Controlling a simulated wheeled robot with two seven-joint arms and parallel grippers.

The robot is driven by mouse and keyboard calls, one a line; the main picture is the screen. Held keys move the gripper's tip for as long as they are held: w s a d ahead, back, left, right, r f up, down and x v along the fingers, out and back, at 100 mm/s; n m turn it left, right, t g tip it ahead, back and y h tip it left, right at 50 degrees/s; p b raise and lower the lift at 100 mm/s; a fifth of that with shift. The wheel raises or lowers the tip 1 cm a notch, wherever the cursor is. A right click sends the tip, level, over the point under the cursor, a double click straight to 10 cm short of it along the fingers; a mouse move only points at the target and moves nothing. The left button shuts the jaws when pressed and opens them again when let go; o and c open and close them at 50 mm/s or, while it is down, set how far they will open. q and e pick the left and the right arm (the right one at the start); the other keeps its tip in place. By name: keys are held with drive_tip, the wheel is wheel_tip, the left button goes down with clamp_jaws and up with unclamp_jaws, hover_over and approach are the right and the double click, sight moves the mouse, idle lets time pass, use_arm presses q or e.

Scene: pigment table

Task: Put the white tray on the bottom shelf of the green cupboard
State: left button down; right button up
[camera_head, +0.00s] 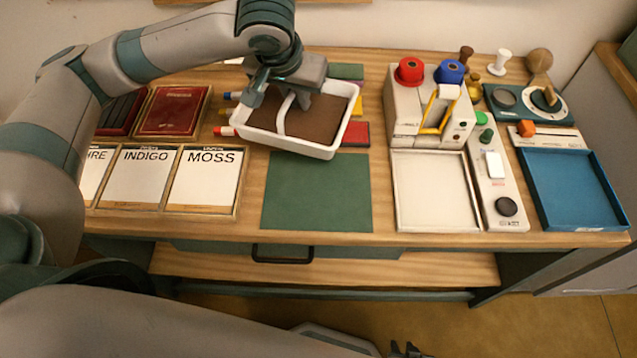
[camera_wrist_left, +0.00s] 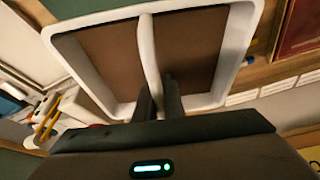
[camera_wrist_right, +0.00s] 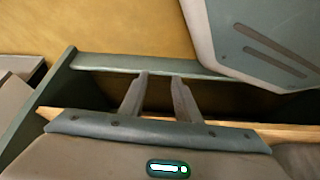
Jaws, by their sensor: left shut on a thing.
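The white tray (camera_head: 332,152) has a brown floor and a white handle across its middle. It is over the back middle of the table, behind the green mat. I cannot tell whether it touches the tabletop. My left gripper (camera_head: 294,98) points down and is shut on the tray's handle; the left wrist view shows the handle (camera_wrist_left: 149,45) between the fingers (camera_wrist_left: 160,92). My right gripper (camera_wrist_right: 160,76) is empty, its fingertips apart, low in front of the table; its tips show at the bottom edge of the head view (camera_head: 405,349). I cannot make out a green cupboard for certain.
On the table (camera_head: 383,240) are a green mat (camera_head: 317,192), INDIGO (camera_head: 140,180) and MOSS (camera_head: 205,180) cards, a red box (camera_head: 172,111), a white machine (camera_head: 402,117) with colored spools and a blue tray (camera_head: 575,190). A wooden shelf (camera_head: 410,270) lies below the tabletop.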

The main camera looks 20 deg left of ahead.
drive_tip(key=shift+s, duration=0.1)
